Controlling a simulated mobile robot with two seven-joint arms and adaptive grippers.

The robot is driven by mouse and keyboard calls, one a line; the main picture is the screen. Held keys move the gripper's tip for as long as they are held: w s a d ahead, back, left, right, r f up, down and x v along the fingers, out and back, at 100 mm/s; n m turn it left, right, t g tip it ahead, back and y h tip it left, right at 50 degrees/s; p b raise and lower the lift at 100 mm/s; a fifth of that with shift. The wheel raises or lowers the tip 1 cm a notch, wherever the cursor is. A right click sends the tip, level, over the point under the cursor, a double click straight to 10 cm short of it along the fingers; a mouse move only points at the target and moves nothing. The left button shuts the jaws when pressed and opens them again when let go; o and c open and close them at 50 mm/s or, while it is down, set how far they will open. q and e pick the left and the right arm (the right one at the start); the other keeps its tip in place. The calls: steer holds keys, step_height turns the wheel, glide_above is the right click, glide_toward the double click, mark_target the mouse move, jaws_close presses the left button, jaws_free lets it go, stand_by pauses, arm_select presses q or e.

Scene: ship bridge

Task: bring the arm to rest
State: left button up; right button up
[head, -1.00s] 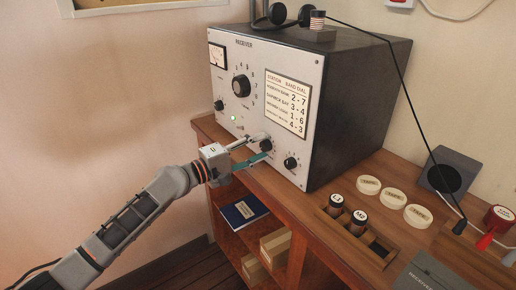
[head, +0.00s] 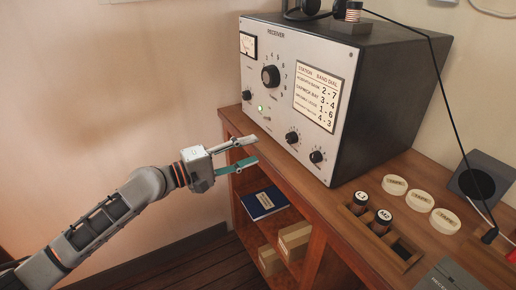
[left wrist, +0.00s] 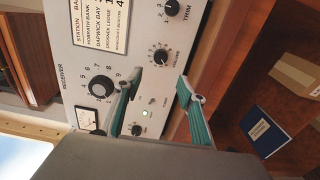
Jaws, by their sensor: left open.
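My left gripper (head: 252,152) is open and empty in the head view. It is in front of the wooden desk's left end, below and left of the receiver's front panel, apart from the knobs. In the left wrist view its two green-padded fingers (left wrist: 158,105) are spread, with the receiver's panel behind them. The receiver (head: 290,75) is a grey-fronted box with a meter, a large dial (head: 271,76), smaller knobs and a lit green lamp (head: 260,108). My right gripper is not in view.
The wooden desk (head: 352,189) carries a rack (head: 400,262) with dark cylinders L3 and M2, several pale round discs (head: 419,201) and a grey speaker (head: 482,178). A blue book (head: 263,202) and boxes (head: 295,240) lie on shelves below. Space left of the desk is free.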

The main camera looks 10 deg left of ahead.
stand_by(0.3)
arm_select(q)
steer(key=s+a+f+m+t+y, duration=0.1)
steer(key=s+f+m+y, duration=0.3)
steer(key=f, duration=0.7)
steer(key=s+f+m+y, duration=0.1)
steer(key=s+f, duration=0.5)
steer(key=f, duration=0.4)
steer(key=s+a+f+m+y, duration=0.3)
steer(key=s+a+f, duration=0.1)
steer(key=s+f, duration=0.4)
steer(key=s+a+f+m+y, duration=0.3)
steer(key=s+a+f, duration=0.2)
steer(key=s, duration=0.5)
step_height(320, 180, down, 3)
steer(key=shift+s+a+r+m+g+y, duration=0.15)
steer(key=shift+s+a+m+g+y, duration=0.15)
steer(key=shift+s+m+g+y, duration=0.1)
steer(key=c, duration=0.4)
steer(key=shift+o, duration=0.2)
steer(key=shift+w, duration=0.1)
